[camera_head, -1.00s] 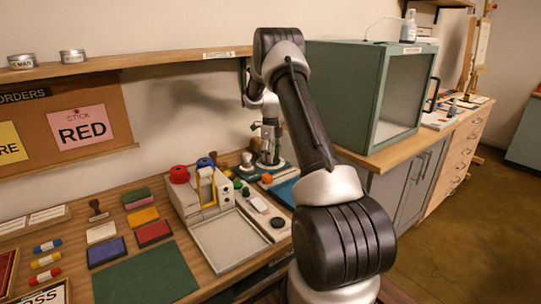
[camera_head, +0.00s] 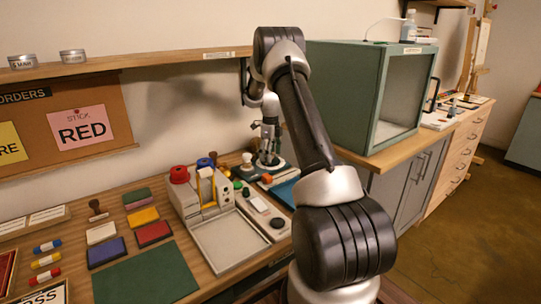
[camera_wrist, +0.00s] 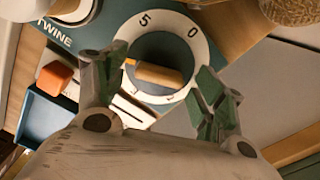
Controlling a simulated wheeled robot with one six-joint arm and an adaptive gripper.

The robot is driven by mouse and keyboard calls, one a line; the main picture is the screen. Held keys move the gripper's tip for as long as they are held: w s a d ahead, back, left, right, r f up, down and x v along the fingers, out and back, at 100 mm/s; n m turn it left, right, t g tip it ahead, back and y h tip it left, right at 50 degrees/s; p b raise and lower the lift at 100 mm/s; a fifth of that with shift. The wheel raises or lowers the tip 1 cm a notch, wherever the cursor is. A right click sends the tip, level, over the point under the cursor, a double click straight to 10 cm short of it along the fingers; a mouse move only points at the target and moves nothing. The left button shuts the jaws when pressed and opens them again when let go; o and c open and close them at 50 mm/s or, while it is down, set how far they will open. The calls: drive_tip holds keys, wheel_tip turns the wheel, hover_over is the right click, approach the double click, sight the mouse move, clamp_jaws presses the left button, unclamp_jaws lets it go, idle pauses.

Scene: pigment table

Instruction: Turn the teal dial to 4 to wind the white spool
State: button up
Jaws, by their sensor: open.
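The teal dial (camera_wrist: 152,48) shows in the wrist view, inside a white ring with a 5 and a 0 readable at the top; the lower numbers are partly hidden. A tan bar handle (camera_wrist: 158,74) lies across the dial, nearly level. My gripper (camera_wrist: 162,68) is open, with one finger on each side of the dial; I cannot tell whether either touches the handle. In the head view my gripper (camera_head: 268,150) points down over the teal base at the back of the table. A white spool (camera_head: 247,158) appears just left of it.
An orange knob (camera_wrist: 55,77) and a TWINE label lie left of the dial in the wrist view. A tan twine ball (camera_wrist: 292,10) is at upper right. In the head view, a machine with a red knob (camera_head: 179,174) stands to the left and a green cabinet (camera_head: 345,95) to the right.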

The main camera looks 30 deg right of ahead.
wheel_tip(320, 180, up, 7)
drive_tip(key=shift+r, duration=0.1)
idle(0.7)
drive_tip(key=n, duration=0.3)
drive_tip(key=shift+n, duration=0.4)
drive_tip(key=s+f+n, duration=0.1)
drive_tip(key=s+a+f+n, duration=0.1)
drive_tip(key=n, duration=0.1)
drive_tip(key=s+f+n+g, duration=0.1)
drive_tip(key=s+n, duration=0.1)
drive_tip(key=shift+a+f, duration=0.15)
drive_tip(key=shift+a, duration=0.1)
drive_tip(key=s+a+r+n+t, duration=0.1)
drive_tip(key=s+a+r+n, duration=0.5)
drive_tip(key=s, duration=0.6)
drive_tip(key=s+a+r+n+t, duration=0.2)
drive_tip(key=s+a+r+n, duration=0.5)
drive_tip(key=s, duration=0.5)
drive_tip(key=s+a+r+n+t, duration=0.2)
drive_tip(key=s+a+r+n, duration=0.5)
drive_tip(key=s, duration=0.6)
drive_tip(key=shift+a+r+n, duration=0.25)
drive_tip(key=shift+r+n, duration=0.55)
drive_tip(key=shift+r, duration=0.1)
